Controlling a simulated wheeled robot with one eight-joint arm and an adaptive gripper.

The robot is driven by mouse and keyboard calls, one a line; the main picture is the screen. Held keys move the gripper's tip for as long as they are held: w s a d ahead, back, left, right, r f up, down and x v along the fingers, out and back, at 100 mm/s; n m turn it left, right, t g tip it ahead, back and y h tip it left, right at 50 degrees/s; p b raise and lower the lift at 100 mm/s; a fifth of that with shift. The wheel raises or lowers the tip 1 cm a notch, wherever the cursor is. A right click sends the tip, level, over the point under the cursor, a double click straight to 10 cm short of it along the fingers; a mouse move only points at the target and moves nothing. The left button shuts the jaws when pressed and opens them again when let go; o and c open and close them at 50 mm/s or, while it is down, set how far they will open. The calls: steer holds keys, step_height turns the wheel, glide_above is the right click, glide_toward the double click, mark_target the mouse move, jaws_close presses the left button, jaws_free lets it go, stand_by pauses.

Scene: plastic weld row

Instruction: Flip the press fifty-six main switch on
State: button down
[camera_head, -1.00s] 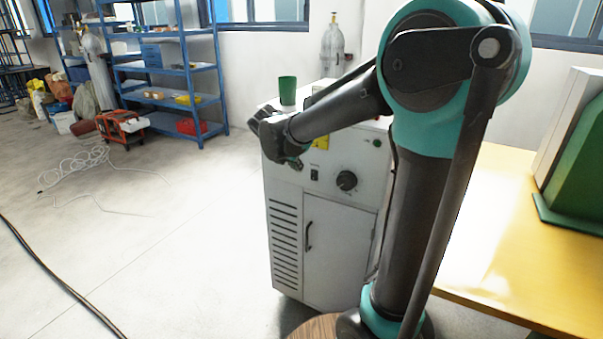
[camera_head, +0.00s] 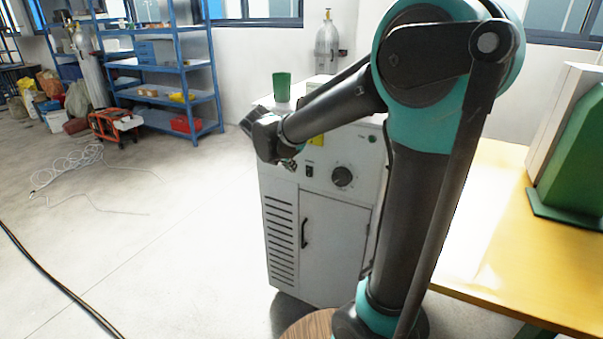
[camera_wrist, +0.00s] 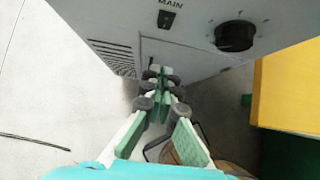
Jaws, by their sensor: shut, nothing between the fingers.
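The press is a light grey cabinet (camera_head: 335,235) with vents, a door and a front control panel. Its small black rocker switch (camera_wrist: 166,19) sits under the word MAIN in the wrist view; it also shows in the head view (camera_head: 310,170). I cannot tell which way the rocker is set. My gripper (camera_wrist: 158,72) is shut and empty. In the wrist view its fingertips appear below the switch, apart from it in the picture. In the head view my gripper (camera_head: 289,163) is small and partly hidden, just left of the switch.
A round black knob (camera_wrist: 235,36) is right of the switch. A green cup (camera_head: 281,87) stands on the cabinet top. A yellow table (camera_head: 500,250) with a green machine (camera_head: 575,165) is at the right. The floor left of the cabinet is largely clear.

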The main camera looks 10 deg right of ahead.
mark_target(309, 174)
steer(key=shift+w+d+r+x, duration=0.25)
steer(key=shift+w+r+x, duration=0.05)
steer(key=shift+x, duration=1.8)
steer(key=shift+w+d+r+x, duration=0.25)
steer(key=shift+w+r+x, duration=0.05)
steer(key=shift+x, duration=1.8)
steer(key=shift+w+d+r+x, duration=0.25)
steer(key=shift+r+x, duration=0.05)
steer(key=shift+x, duration=1.85)
steer(key=shift+w, duration=0.1)
steer(key=shift+w+d+f, duration=0.1)
steer(key=shift+d+f, duration=0.05)
steer(key=shift+r, duration=0.85)
